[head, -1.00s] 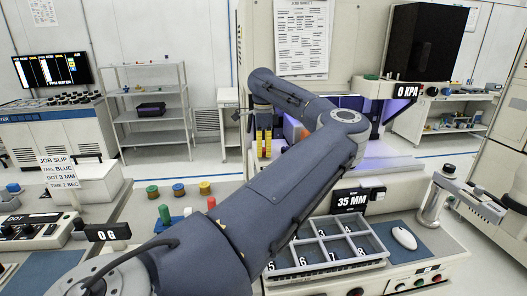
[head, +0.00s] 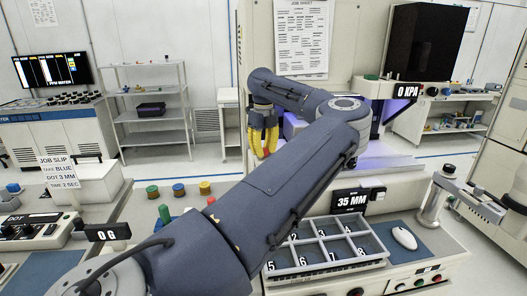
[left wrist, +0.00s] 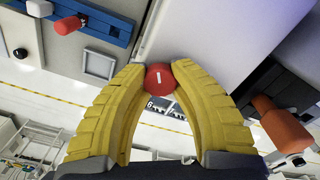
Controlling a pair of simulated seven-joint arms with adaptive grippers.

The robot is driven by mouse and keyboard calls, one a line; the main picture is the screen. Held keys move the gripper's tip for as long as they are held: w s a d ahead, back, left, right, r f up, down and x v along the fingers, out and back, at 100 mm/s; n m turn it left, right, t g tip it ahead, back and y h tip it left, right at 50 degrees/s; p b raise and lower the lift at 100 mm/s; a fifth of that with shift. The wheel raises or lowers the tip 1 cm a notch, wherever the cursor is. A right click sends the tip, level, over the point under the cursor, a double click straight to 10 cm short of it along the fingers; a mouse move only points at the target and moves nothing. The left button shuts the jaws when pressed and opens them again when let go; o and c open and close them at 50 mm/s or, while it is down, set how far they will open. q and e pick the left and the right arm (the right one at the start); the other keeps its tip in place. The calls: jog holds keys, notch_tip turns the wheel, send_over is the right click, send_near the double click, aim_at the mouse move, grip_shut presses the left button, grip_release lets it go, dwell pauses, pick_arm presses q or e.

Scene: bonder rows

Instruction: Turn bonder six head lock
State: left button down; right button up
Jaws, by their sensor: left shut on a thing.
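My left gripper (head: 263,138) has yellow ribbed fingers and reaches down in front of the bonder machine. In the left wrist view, the gripper (left wrist: 160,85) is shut on a round red knob (left wrist: 159,77) with a short white mark, slightly tilted from upright. A small part of the red knob (head: 266,152) shows below the fingertips in the head view. My left arm hides part of the machine. My right gripper is not in view.
An orange knob (left wrist: 284,130) stands at the right in the left wrist view, and another red knob (left wrist: 68,25) on a blue bar at upper left.

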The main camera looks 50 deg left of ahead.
aim_at(264, 150)
pick_arm(q)
jog(key=m, duration=0.5)
jog(key=shift+m, duration=0.4)
dwell(0.4)
jog(key=c, duration=1)
grip_release()
jog(key=shift+r, duration=0.1)
notch_tip(264, 150, up, 12)
